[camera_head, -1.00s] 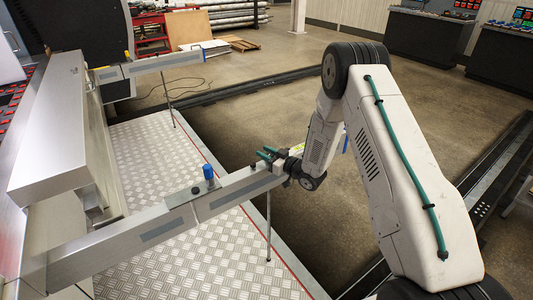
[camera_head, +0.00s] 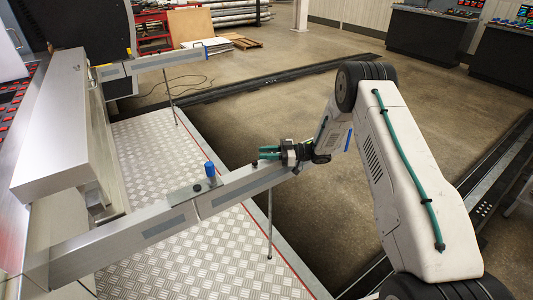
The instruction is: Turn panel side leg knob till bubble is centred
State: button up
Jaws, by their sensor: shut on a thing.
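The near metal beam (camera_head: 150,232) runs from the machine out to the right and stands on a thin leg (camera_head: 269,225). A small dark leg knob (camera_head: 256,162) sits on top of the beam near its outer end. My gripper (camera_head: 267,153), with green fingers, is shut on this knob; the fingers partly hide it. Any level bubble is too small to make out.
A second, similar beam (camera_head: 165,61) with its own leg (camera_head: 170,97) stands farther back. Chequered plate flooring (camera_head: 150,150) lies under both beams. Open floor (camera_head: 260,110) lies behind my arm. Dark control consoles (camera_head: 425,35) stand at the back right.

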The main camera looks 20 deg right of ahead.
jog(key=shift+g, duration=0.3)
jog(key=o, duration=1)
jog(key=shift+a, duration=0.1)
jog(key=v, duration=0.8)
